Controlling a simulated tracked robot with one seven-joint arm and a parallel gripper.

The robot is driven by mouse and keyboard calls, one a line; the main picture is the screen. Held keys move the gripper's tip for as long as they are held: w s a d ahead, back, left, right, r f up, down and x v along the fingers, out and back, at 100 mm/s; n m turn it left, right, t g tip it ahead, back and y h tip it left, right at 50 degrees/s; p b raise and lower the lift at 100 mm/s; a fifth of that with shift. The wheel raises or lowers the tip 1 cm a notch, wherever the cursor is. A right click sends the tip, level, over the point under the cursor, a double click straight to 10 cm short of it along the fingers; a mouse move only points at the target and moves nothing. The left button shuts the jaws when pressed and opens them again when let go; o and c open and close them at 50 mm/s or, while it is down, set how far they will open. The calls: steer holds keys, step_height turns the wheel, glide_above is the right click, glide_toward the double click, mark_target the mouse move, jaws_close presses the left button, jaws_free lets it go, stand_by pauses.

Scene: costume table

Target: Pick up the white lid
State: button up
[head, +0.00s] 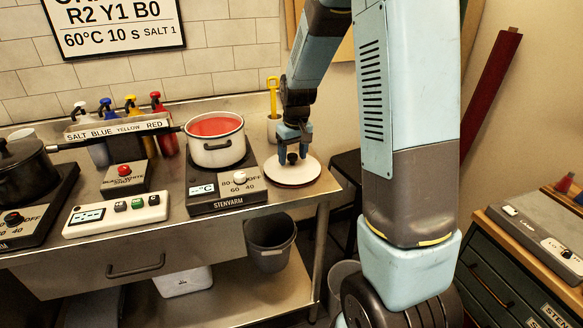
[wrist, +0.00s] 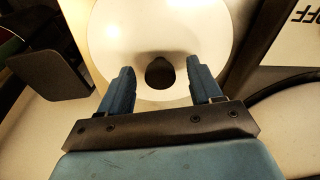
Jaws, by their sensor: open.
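The white lid (head: 291,172) is a round disc lying on the right end of the steel counter, beside the hot plate. In the wrist view the white lid (wrist: 220,28) fills the upper middle, with its dark round knob (wrist: 159,73) at the centre. My gripper (head: 292,160) is above the lid, pointing down over the knob. In the wrist view my gripper (wrist: 160,76) is open, with one blue finger on each side of the knob and a gap to both. I cannot tell whether the fingertips touch the lid.
A white pot (head: 215,152) with red liquid stands on the hot plate (head: 228,191) left of the lid. A white holder with a yellow tool (head: 273,97) stands behind the lid. A grey bin (head: 270,243) is below the counter's right end (head: 300,205).

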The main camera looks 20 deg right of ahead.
steer(key=shift+f, duration=0.25)
steer(key=shift+c, duration=0.2)
jaws_close()
stand_by(0.3)
